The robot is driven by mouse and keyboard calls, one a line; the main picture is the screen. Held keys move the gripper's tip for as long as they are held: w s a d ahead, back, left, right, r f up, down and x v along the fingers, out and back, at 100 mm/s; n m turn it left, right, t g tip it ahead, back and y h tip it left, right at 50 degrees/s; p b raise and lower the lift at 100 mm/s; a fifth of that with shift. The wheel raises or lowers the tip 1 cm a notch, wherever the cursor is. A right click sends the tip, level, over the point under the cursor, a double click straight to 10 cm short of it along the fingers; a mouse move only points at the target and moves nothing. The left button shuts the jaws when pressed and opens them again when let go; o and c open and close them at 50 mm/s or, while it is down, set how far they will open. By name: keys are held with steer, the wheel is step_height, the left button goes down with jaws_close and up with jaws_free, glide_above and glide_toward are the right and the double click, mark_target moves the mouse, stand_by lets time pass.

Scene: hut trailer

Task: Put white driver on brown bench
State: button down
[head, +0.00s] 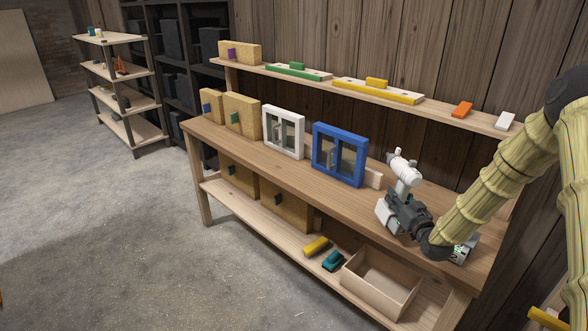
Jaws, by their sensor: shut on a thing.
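The white driver (404,168) shows above the right part of the brown bench (290,172), in the head view. My gripper (397,193) is shut on the driver's lower part, which the fingers partly hide. The gripper reaches in from the right, low over the bench top. The driver's head points up and looks slightly tilted. I cannot tell whether the driver touches the bench top.
A blue-framed window (340,154) and a white-framed window (284,131) stand on the bench left of my gripper. A shelf (335,90) with small blocks runs behind. An open box (381,281) sits on the lower shelf. The bench's front strip is clear.

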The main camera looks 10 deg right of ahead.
steer(key=s+d+r+h+b, duration=0.1)
steer(key=d+r+h+b, duration=0.15)
steer(key=d+r, duration=0.55)
steer(key=shift+m+h, duration=0.3)
steer(key=shift+h, duration=0.15)
steer(key=shift+s+d+f+p, duration=0.2)
steer(key=shift+f+p, duration=0.5)
steer(key=shift+f, duration=1.35)
steer(key=shift+w+d+f+p, duration=0.1)
steer(key=shift+d+f+p, duration=0.4)
steer(key=shift+f, duration=1.6)
steer(key=shift+s+d+f+p, duration=0.1)
steer(key=shift+f+p, duration=0.75)
steer(key=shift+f, duration=1.2)
steer(key=c, duration=1.5)
jaws_free()
steer(key=shift+f, duration=0.15)
steer(key=o, duration=0.4)
steer(key=shift+a, duration=0.1)
steer(key=shift+s, duration=0.1)
steer(key=s+b, duration=0.1)
steer(key=s, duration=0.3)
steer(key=s+b, duration=0.1)
steer(key=s, duration=0.3)
steer(key=s+a+b, duration=0.1)
steer(key=s, duration=0.3)
steer(key=shift+b, duration=0.3)
